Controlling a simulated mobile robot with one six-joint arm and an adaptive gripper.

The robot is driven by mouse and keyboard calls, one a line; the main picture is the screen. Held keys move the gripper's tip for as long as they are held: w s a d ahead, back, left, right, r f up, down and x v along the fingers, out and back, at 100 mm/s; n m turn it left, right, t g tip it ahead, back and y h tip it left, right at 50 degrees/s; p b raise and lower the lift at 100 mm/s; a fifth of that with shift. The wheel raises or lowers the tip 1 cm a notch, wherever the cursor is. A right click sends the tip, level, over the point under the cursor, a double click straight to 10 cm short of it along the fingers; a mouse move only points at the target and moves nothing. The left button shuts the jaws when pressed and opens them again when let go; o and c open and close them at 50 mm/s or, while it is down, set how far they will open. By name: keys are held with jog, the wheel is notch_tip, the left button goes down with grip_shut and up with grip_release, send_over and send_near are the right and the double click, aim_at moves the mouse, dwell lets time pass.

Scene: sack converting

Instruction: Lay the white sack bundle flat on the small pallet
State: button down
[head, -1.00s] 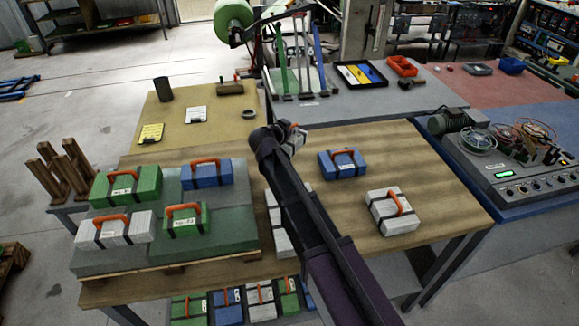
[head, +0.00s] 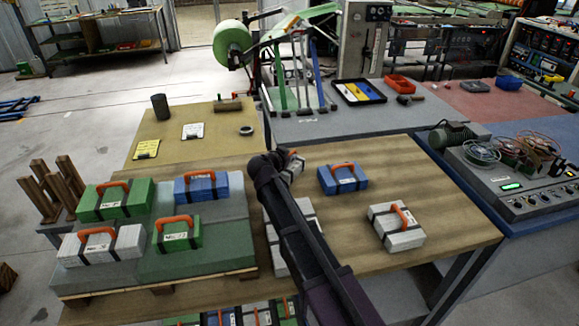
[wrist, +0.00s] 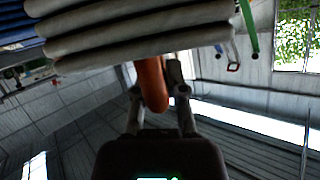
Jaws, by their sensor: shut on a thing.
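My gripper (wrist: 158,95) is shut on the orange handle of a white sack bundle (wrist: 130,30), whose layered grey-white edges fill the top of the wrist view. In the head view my arm hides most of this bundle; only a small white and orange part (head: 294,168) shows beyond the arm's end, above the table. The small pallet (head: 165,288) is at the left front of the table. It carries grey-green layers with a green bundle (head: 115,202), a blue bundle (head: 208,188), a white bundle (head: 100,246) and a smaller green bundle (head: 177,235) on top.
On the wooden table (head: 440,185) lie a blue bundle (head: 342,178), a white bundle (head: 396,227) and another white bundle (head: 283,258) partly behind my arm. Wooden posts (head: 55,190) stand left of the pallet. A control box (head: 515,180) stands on the right.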

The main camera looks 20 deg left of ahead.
aim_at(281, 174)
jog(key=shift+f, duration=0.1)
jog(key=shift+f+b, duration=1.8)
jog(key=shift+b, duration=0.15)
jog(key=c, duration=0.7)
grip_release()
jog(key=p+v, duration=0.2)
jog(key=v, duration=0.4)
jog(key=shift+s+r+p, duration=0.2)
jog(key=shift+p, duration=0.15)
jog(key=shift+s+r, duration=0.1)
jog(key=shift+s, duration=0.4)
jog(key=shift+o, duration=0.3)
